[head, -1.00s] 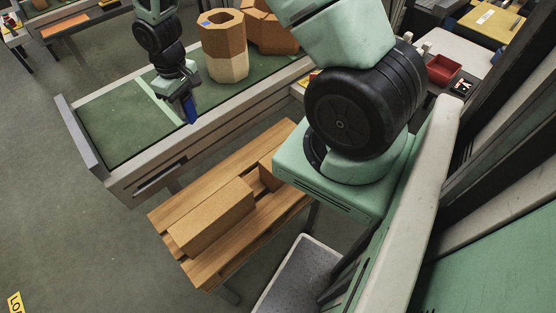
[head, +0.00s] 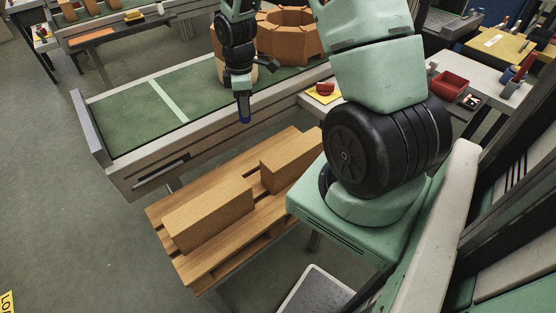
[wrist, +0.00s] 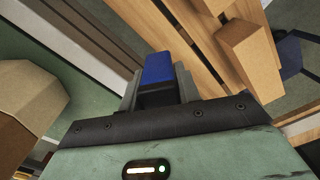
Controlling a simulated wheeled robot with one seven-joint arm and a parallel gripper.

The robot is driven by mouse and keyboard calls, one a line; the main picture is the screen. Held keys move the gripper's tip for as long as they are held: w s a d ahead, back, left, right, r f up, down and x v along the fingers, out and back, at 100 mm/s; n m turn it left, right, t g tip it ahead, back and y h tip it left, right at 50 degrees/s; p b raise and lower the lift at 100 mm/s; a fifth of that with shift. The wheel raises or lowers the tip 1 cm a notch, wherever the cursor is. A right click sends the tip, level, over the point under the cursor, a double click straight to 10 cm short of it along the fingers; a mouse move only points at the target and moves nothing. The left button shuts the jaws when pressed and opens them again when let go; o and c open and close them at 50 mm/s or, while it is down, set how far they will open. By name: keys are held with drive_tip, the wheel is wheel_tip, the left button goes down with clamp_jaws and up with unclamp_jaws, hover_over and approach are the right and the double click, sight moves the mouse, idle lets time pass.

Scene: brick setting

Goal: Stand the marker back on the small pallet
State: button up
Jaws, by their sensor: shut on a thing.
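My gripper (head: 243,100) points down and is shut on a blue marker (head: 244,110). The marker also shows in the wrist view (wrist: 160,68), between the two fingers; its upper part is hidden by them. In the head view the marker appears in front of the green-topped bench's near side, above the pallet's back edge. The wooden pallet (head: 225,248) is below and nearer, apart from the marker. It also shows in the wrist view (wrist: 188,55), to the right of the fingers.
Two tan bricks lie on the pallet, a longer one (head: 208,213) at left and another (head: 290,160) at right. The green-topped bench (head: 130,125) stands behind, bearing brown octagonal blocks (head: 288,35). A white table with a red tray (head: 447,84) is at right.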

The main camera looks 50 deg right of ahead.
drive_tip(key=s+d+f+n+b, duration=0.5)
drive_tip(key=d+f+n+b, duration=0.1)
drive_tip(key=d+f+b, duration=0.15)
drive_tip(key=f, duration=0.9)
drive_tip(key=shift+s+d+f, duration=0.1)
drive_tip(key=shift+d+f, duration=0.1)
drive_tip(key=shift+d, duration=0.1)
drive_tip(key=shift+f, duration=0.1)
drive_tip(key=o, duration=0.8)
